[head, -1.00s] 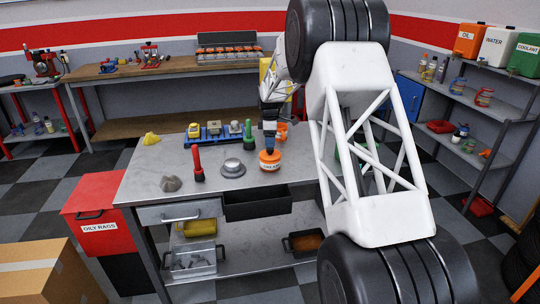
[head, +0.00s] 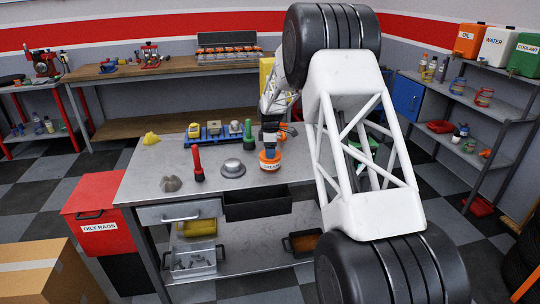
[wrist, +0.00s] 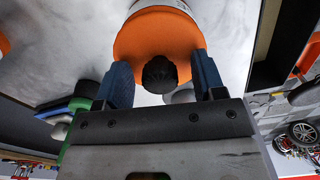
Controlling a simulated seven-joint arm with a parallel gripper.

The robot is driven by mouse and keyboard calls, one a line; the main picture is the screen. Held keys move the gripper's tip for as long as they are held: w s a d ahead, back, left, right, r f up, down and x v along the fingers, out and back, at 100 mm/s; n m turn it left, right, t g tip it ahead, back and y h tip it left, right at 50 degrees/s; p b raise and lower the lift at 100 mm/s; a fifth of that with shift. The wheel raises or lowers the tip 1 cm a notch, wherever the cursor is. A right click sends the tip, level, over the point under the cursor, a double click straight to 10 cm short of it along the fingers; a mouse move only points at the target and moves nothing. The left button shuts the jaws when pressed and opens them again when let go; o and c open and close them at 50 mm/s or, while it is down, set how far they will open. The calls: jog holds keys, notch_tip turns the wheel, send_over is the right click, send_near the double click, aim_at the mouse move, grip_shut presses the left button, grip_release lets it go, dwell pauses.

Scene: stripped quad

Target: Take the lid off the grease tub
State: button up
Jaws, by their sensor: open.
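The grease tub (head: 270,165) stands on the metal workbench (head: 140,185) near its front edge, with an orange lid and a white label. My gripper (head: 270,149) is right above it, pointing down, and covers most of the lid in the head view. In the wrist view the orange lid (wrist: 140,38) carries a dark round knob (wrist: 159,76). The two blue fingers of my gripper (wrist: 160,66) are open on either side of the knob, with a gap showing on both sides. The lid sits on the tub.
A red-handled tool (head: 198,162) and a grey domed metal piece (head: 232,168) stand left of the tub. A blue tray (head: 213,137) with several parts lies behind. A dark open drawer (head: 257,204) is below the bench's front edge. The bench's left part is mostly clear.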

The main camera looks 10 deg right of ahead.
jog(key=shift+c, duration=0.3)
jog(key=c, duration=0.9)
jog(key=shift+r, duration=0.1)
jog(key=shift+c, duration=0.2)
jog(key=shift+r, duration=0.85)
jog(key=shift+s+r, duration=0.1)
jog(key=shift+r, duration=0.85)
jog(key=s+r, duration=0.1)
jog(key=s, duration=1.4)
jog(key=shift+s+a, duration=0.25)
jog(key=shift+s, duration=0.1)
jog(key=shift+r, duration=0.1)
